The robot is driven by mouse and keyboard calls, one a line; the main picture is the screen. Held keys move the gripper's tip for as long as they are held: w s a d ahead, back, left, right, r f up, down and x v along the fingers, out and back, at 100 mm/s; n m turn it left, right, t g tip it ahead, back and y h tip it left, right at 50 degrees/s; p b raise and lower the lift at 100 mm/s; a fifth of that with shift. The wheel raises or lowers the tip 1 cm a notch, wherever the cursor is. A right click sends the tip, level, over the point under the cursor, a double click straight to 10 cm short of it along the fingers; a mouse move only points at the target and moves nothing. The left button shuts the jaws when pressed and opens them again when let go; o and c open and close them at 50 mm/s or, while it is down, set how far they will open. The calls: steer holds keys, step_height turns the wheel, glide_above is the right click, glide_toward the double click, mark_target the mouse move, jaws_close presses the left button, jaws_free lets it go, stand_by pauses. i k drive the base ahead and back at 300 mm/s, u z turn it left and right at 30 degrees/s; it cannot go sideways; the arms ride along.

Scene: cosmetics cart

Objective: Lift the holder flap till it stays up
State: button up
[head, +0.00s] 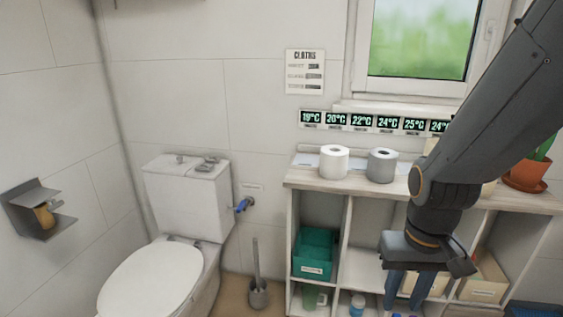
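The paper holder (18,217) is on the left wall, with a brown roll or core (44,216) in it. A grey plate that looks like its flap (33,192) sticks out above the roll; its exact angle is hard to tell at this size. My gripper (405,304) is far to the right of the holder, pointing down in front of the shelf unit. Its two blue-grey fingers are apart, with nothing visible held between them. The fingertips are near the picture's lower edge.
A toilet (160,275) stands between the holder and the shelf unit (320,187). A white roll (334,161) and a grey roll (382,165) stand on the shelf top. A toilet brush (258,293) is on the floor. A potted plant (526,176) is at right.

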mark_target(32, 198)
steer(key=u, duration=2.05)
steer(key=k, duration=0.4)
steer(key=z, duration=0.55)
steer(key=i, duration=1.45)
steer(key=u, duration=0.65)
